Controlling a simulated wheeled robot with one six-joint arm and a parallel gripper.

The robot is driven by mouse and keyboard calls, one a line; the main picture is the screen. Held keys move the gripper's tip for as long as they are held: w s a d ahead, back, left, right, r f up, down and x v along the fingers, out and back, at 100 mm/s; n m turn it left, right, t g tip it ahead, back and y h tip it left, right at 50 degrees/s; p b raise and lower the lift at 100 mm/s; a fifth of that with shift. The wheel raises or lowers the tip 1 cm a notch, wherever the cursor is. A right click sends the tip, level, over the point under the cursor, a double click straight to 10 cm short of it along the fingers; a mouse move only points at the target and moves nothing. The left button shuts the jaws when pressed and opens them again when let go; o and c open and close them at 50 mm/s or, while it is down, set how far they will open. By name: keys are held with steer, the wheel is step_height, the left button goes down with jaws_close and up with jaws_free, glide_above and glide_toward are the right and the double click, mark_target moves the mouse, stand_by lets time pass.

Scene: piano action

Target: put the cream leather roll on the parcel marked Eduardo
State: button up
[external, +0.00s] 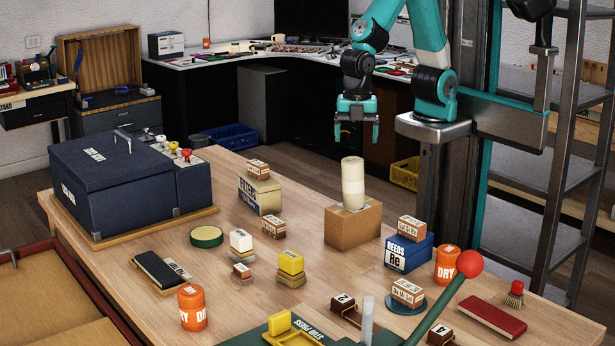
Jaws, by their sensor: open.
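A cream roll (353,180) stands upright on top of a brown cardboard parcel (345,231) near the middle back of the table. It touches the parcel's top and is not held. I cannot read a name on the parcel's visible sides. My gripper (356,138) is open and empty, pointing down just above the roll's top, with a small gap between them.
Right of the parcel is a blue reeds box (405,255) with a block on it, and an orange tin (447,263). A red-knobbed lever (468,264) rises at front right. A navy case (115,185) fills the left. Small stacked blocks (290,265) stand front-left of the parcel.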

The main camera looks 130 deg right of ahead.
step_height(320, 180, up, 2)
steer(key=shift+r, duration=0.2)
steer(key=s+a+r+m+y, duration=0.1)
steer(key=s+a+r+y, duration=0.1)
steer(key=s+a+r, duration=0.2)
steer(key=s+a+r+m+y, duration=0.1)
steer(key=s+a+r, duration=0.3)
steer(key=s+a, duration=0.5)
steer(key=shift+s+a+y, duration=0.3)
steer(key=shift+a+y, duration=0.3)
steer(key=shift+a, duration=0.2)
